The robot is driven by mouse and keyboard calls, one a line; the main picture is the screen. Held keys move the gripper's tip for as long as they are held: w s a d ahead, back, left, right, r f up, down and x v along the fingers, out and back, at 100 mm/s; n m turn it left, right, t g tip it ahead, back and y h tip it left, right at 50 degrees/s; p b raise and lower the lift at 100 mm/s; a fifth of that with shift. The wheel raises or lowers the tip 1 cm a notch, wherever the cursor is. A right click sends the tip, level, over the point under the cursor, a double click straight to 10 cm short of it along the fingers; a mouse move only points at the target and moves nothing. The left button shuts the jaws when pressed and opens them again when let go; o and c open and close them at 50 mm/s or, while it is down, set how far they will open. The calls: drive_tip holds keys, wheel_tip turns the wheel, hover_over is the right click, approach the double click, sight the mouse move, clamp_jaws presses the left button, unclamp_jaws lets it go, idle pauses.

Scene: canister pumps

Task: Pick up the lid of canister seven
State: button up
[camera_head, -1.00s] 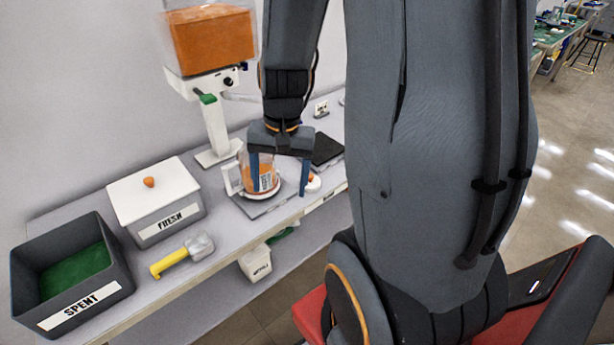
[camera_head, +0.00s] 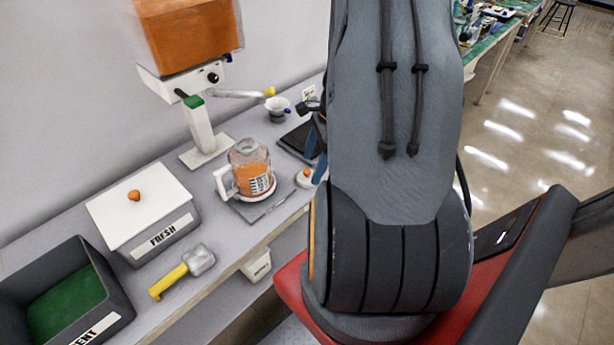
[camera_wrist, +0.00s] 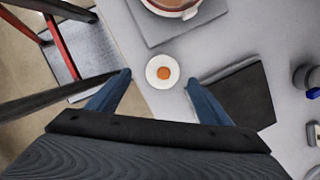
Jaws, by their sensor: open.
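A round white lid with an orange knob (camera_wrist: 162,71) lies flat on the bench. In the head view the lid (camera_head: 305,178) is just right of the clear canister (camera_head: 252,172), which has a white handle, orange contents and a label too small to read. The canister stands on a grey square plate (camera_head: 262,207). My gripper (camera_wrist: 158,80) is open and empty, and its two blue fingers appear on either side of the lid in the wrist view. I cannot tell its height above the lid. In the head view my arm hides most of the gripper.
A dark flat pad (camera_wrist: 238,95) lies right of the lid in the wrist view. A dispenser with an orange hopper (camera_head: 187,32) stands behind the canister. A FRESH box (camera_head: 160,238), a dark SPENT bin (camera_head: 112,290) and a yellow-handled scoop (camera_head: 180,275) are at left.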

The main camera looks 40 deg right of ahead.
sight(307, 171)
drive_tip(key=shift+w+p+x, duration=0.15)
drive_tip(key=shift+p+x, duration=0.15)
drive_tip(key=shift+x, duration=0.85)
drive_tip(key=shift+w+p+x, duration=0.2)
drive_tip(key=shift+p+x, duration=0.05)
drive_tip(key=shift+x, duration=0.95)
drive_tip(key=shift+r, duration=0.1)
drive_tip(key=c, duration=1.1)
